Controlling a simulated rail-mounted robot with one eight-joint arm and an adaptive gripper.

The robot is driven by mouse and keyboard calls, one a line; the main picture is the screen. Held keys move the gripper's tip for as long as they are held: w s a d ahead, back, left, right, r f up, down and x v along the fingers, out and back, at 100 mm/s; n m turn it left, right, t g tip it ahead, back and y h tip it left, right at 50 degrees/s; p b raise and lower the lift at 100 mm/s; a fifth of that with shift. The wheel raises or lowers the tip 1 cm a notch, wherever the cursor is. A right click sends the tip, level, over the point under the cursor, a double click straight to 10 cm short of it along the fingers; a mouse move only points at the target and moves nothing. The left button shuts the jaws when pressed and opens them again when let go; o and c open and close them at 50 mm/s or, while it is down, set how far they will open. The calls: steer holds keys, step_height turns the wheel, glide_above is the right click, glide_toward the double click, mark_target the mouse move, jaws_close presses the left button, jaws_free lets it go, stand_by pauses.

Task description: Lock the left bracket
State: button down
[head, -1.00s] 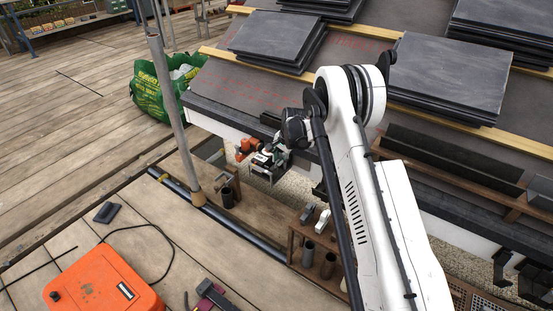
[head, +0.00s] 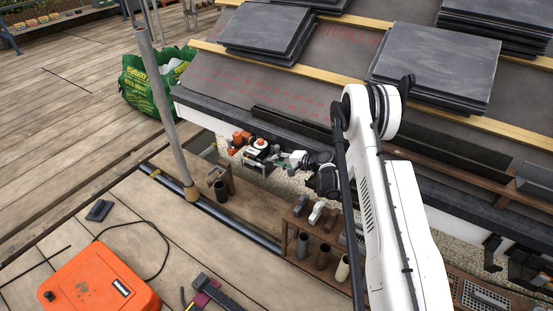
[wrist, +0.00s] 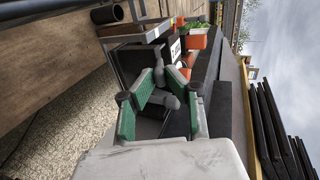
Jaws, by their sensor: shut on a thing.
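My gripper (head: 288,159) is below the roof's lower edge, just right of a dark boxy unit (head: 257,153) with a white label and an orange-and-white round top. In the wrist view, the green-padded fingers of my gripper (wrist: 160,88) close in on a small grey rounded part (wrist: 160,74). The labelled dark unit (wrist: 171,50) and orange parts stand just beyond the fingertips. I cannot tell whether the grey part is the left bracket's lock. The fingers and the wrist hide much of the bracket area.
The dark eave edge (head: 221,110) runs close above the gripper. A wooden shelf (head: 290,228) with grey tools and tubes stands below right. A metal pole (head: 160,105) rises at left. Slate stacks (head: 434,66) lie on the roof. An orange case (head: 100,282) lies on the deck.

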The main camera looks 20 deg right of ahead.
steer(key=shift+d+f+t+y, duration=0.1)
steer(key=shift+f+t+y, duration=0.3)
steer(key=shift+t+y, duration=0.15)
steer(key=c, duration=1.8)
jaws_free()
steer(key=shift+o, duration=0.2)
steer(key=shift+s, duration=0.15)
steer(key=v, duration=1.1)
steer(key=shift+s+d, duration=0.25)
steer(key=shift+d, duration=0.05)
